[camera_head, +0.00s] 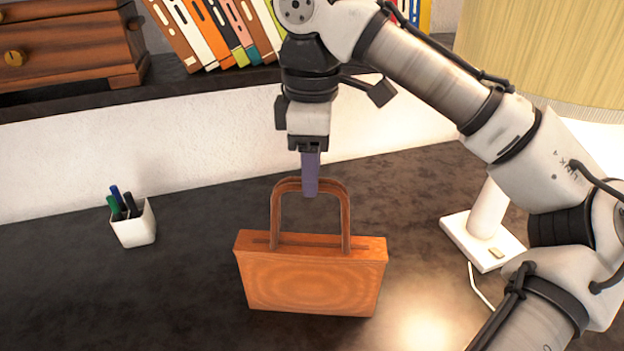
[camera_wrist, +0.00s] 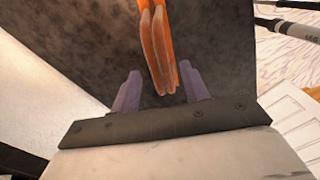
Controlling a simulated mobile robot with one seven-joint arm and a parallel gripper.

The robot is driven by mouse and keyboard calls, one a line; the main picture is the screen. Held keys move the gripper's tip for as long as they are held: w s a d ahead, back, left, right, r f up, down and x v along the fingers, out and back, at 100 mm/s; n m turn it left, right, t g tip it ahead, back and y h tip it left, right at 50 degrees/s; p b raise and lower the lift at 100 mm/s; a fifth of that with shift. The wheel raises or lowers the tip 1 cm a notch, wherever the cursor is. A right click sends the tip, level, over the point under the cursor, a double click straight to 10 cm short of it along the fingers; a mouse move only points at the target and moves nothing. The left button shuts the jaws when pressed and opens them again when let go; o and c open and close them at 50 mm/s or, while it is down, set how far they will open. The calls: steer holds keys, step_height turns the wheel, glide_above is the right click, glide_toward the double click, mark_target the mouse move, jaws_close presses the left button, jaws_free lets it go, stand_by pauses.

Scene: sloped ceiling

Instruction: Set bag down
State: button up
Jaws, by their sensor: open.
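An orange-brown bag (camera_head: 312,278) with two upright handles stands upright on the dark tabletop (camera_head: 190,285). My gripper (camera_head: 310,192) is above the bag and points down at the top of its handles. In the wrist view, the bag's handles (camera_wrist: 158,50) lie between the two purple fingers of my gripper (camera_wrist: 160,92), which are spread apart. A gap shows on both sides of the handles. The bag's body is mostly hidden in the wrist view.
A white pen cup (camera_head: 134,226) stands at the left. A lamp with a white base (camera_head: 480,240) and yellow shade (camera_head: 540,50) stands at the right. Books (camera_head: 215,30) and a wooden drawer box (camera_head: 70,45) sit on a raised shelf behind.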

step_height(320, 180, up, 9)
steer(key=shift+f+p, duration=0.2)
steer(key=shift+p, duration=0.2)
